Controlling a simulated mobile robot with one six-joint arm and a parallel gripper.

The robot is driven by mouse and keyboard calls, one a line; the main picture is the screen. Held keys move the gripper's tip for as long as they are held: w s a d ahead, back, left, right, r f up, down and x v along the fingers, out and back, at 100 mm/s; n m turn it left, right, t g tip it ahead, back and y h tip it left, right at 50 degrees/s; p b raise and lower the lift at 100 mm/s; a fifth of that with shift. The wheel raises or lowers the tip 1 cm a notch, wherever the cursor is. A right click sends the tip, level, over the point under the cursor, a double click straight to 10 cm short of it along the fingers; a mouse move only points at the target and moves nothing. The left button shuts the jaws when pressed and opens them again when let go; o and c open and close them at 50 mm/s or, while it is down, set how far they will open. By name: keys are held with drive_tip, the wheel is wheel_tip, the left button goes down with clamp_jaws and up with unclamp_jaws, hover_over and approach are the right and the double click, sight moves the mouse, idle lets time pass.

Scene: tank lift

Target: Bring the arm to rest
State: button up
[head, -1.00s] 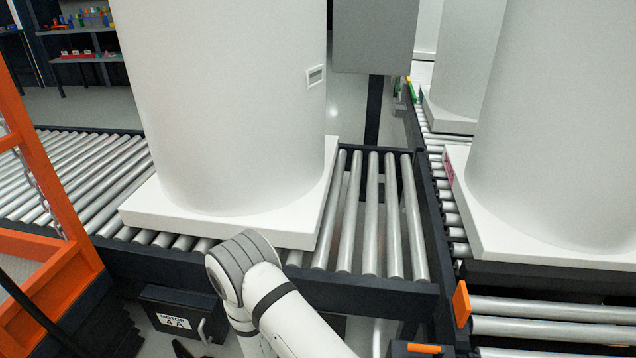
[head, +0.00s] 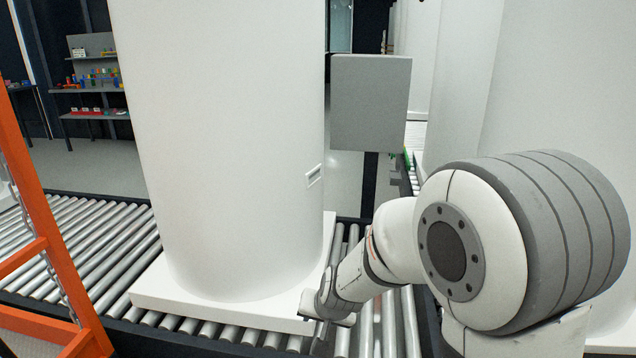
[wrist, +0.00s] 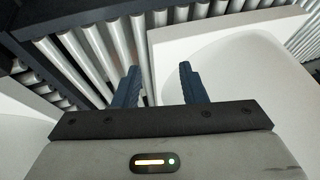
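My arm (head: 400,240) reaches in from the right in the head view, folded at a large grey-banded joint. My gripper (head: 318,310) shows at its far end, by the front right corner of the white base under a tall white tank (head: 225,150). In the wrist view my gripper (wrist: 158,85) has its two dark blue fingers apart with nothing between them. Rollers and the edge of the white base (wrist: 165,50) lie beyond the fingers. I cannot tell whether the gripper touches the base.
The tank stands on a roller conveyor (head: 75,255). An orange frame (head: 50,240) stands at the left. A grey box (head: 370,102) is behind the tank on the right. More white tanks (head: 465,80) stand at the right. Shelves with small coloured items (head: 95,75) are at the back left.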

drive_tip(key=s+d+r+n+g+h+p, duration=0.1)
drive_tip(key=s+d+r+p, duration=0.4)
drive_tip(key=s+d+r, duration=0.2)
drive_tip(key=s+d+r+g+h+p, duration=0.1)
drive_tip(key=s+d+r+p, duration=0.3)
drive_tip(key=s+d+r, duration=0.3)
drive_tip(key=s+r, duration=0.5)
drive_tip(key=r, duration=0.3)
drive_tip(key=shift+s+d+r+n+g+p, duration=0.2)
drive_tip(key=shift+s+d+n+g+p, duration=0.05)
drive_tip(key=shift+d+n+g+p, duration=0.15)
